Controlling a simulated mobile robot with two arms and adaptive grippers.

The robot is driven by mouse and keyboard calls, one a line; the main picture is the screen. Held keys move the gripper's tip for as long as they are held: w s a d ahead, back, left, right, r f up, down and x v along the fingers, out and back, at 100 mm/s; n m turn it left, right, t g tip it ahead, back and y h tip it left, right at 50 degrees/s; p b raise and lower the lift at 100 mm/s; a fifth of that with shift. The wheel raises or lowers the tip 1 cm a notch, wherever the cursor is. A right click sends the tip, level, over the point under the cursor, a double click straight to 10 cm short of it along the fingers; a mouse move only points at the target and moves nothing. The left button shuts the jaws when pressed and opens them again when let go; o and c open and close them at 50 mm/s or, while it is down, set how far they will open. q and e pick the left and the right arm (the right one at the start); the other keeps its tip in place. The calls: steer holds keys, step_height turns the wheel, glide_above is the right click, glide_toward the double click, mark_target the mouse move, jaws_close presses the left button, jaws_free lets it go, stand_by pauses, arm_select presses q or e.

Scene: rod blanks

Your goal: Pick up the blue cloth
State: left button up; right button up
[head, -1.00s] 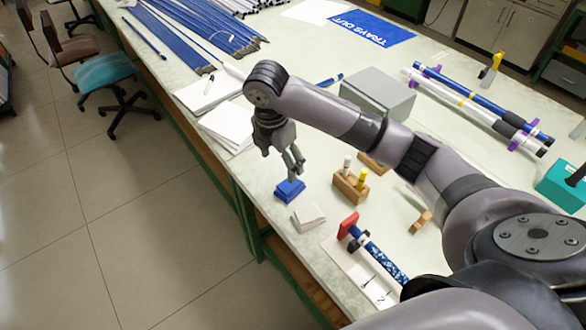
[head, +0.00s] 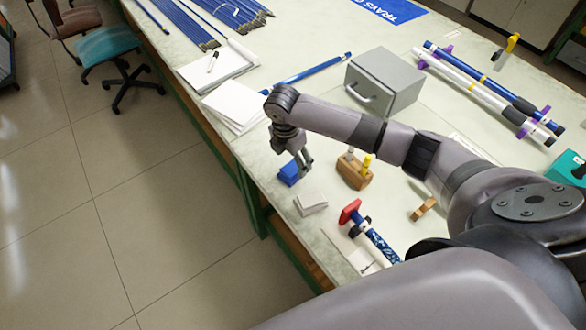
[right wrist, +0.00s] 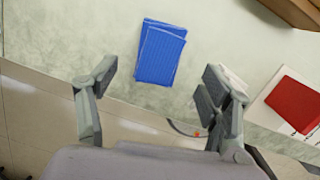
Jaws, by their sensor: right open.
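The blue cloth (head: 288,174) lies folded on the table near its left edge in the head view. In the right wrist view the blue cloth (right wrist: 160,55) is a flat, layered rectangle lying ahead of the fingers. My right gripper (head: 304,160) is at the cloth in the head view, and its fingers partly cover it. In the right wrist view my right gripper (right wrist: 160,84) is open and empty, with its fingers spread wider than the cloth on either side. Whether the fingertips touch the table cannot be told. My left gripper is not in view.
A wooden block (head: 352,179) with small bottles stands right of the cloth. A pale folded cloth (head: 311,204) and a red-headed tool (head: 350,211) lie nearer. A grey box (head: 386,85) and white papers (head: 235,104) are farther back. The table edge is close on the left.

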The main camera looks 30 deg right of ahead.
mark_target(293, 167)
steer(key=f, duration=0.2)
steer(key=f+p, duration=0.1)
steer(key=f, duration=0.1)
steer(key=shift+w+d+f, duration=0.15)
steer(key=shift+d+f, duration=0.05)
steer(key=shift+f, duration=0.2)
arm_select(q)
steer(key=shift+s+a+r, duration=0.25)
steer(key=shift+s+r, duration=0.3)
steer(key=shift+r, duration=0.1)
arm_select(e)
steer(key=c, duration=1.3)
